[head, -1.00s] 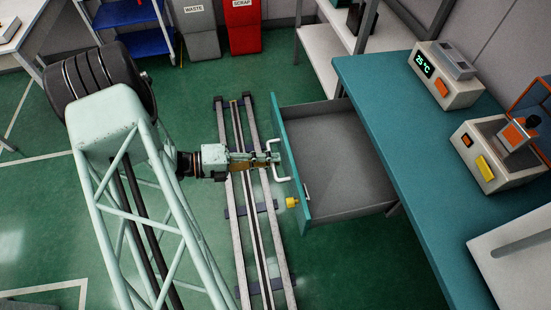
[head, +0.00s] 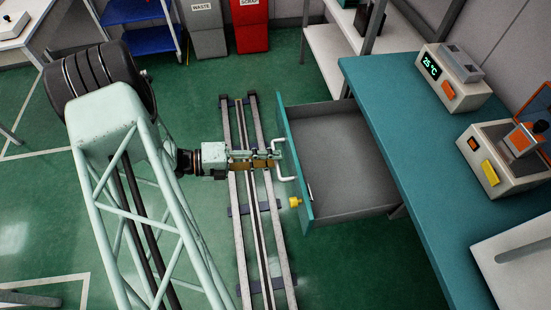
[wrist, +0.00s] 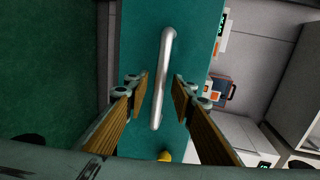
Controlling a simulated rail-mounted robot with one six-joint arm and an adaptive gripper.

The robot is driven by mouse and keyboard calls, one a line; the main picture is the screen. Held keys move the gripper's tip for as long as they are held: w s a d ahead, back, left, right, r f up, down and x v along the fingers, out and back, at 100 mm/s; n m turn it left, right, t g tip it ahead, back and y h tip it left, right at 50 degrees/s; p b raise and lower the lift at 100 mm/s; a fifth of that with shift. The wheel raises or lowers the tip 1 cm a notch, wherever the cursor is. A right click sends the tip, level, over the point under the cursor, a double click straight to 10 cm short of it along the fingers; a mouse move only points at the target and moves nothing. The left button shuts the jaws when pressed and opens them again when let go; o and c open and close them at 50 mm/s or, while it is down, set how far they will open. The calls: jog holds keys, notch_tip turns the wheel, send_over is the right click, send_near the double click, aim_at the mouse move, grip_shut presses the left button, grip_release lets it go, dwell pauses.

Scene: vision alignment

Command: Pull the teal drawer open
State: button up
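The teal drawer front (head: 293,165) stands well out from the teal bench, and the grey inside of the drawer (head: 345,160) shows. A pale bar handle (head: 284,178) is on its front; in the wrist view the handle (wrist: 162,80) runs nearly upright in the picture. My gripper (head: 276,154) is at the handle in the head view. In the wrist view my gripper (wrist: 160,90) has its fingers apart, one on each side of the handle, with a gap on both sides. I cannot tell exactly how deep the handle lies between the fingertips.
The teal bench top (head: 400,130) carries a device reading 25 °C (head: 452,78) and another device with a yellow button (head: 505,160). A yellow knob (head: 296,202) is near the drawer's lower corner. Floor rails (head: 262,245) run below my gripper. Open green floor lies around.

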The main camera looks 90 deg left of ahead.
jog(key=v, duration=1)
jog(key=shift+s, duration=0.3)
dwell(0.5)
